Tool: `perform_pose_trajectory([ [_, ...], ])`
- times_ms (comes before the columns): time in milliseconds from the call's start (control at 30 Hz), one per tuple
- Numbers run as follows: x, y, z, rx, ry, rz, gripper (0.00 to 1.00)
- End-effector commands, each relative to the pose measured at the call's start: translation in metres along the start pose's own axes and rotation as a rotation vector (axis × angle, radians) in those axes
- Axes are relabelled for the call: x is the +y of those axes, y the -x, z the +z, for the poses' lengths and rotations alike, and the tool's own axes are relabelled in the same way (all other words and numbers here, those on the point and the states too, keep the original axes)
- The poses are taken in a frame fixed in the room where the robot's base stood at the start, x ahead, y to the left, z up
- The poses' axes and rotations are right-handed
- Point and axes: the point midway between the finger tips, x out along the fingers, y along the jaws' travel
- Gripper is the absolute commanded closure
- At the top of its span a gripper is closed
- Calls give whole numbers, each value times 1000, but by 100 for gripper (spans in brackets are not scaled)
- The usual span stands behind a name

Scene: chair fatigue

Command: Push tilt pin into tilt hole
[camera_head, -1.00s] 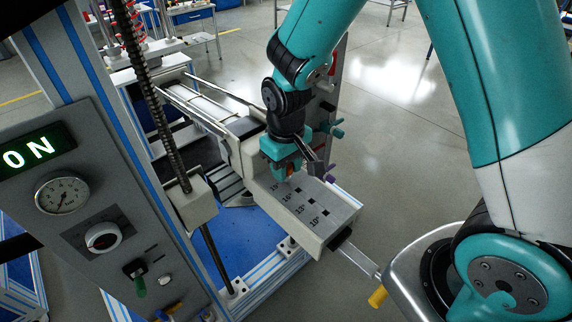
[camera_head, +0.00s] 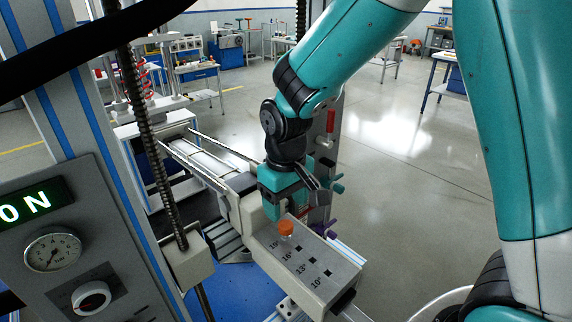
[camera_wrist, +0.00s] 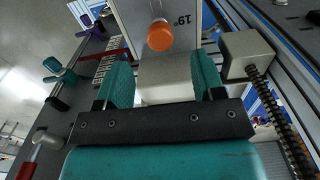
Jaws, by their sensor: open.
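The tilt pin has an orange knob (camera_head: 286,228) and a pale shaft below it. It stands upright at the 19° mark on the beige tilt block (camera_head: 322,272). The knob also shows in the wrist view (camera_wrist: 160,37), just beyond the fingertips. The shaft's lower end is hard to see, so I cannot tell how deep it sits. Dark square tilt holes (camera_head: 312,261) run along the block top beside the 16°, 13° and 10° labels. My gripper (camera_head: 276,212) is open and empty, behind and slightly above the knob. Its teal fingers (camera_wrist: 163,78) are apart in the wrist view.
A threaded vertical rod (camera_head: 150,130) and a control panel with a lit ON display (camera_head: 35,205) and gauge (camera_head: 52,250) stand at the left. Purple (camera_head: 325,228) and teal knobs stick out right of the block. Open floor lies to the right.

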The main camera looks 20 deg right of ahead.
Motion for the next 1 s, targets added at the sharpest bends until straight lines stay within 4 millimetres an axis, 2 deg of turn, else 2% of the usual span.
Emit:
perform_pose_trajectory([
  [33,0,14,-1,8,0,0,38],
  [200,0,56,-1,7,0,0,38],
  [433,0,96,-1,3,0,0,38],
  [600,0,107,0,-1,0,0,38],
  [1000,0,108,0,-2,0,0,38],
])
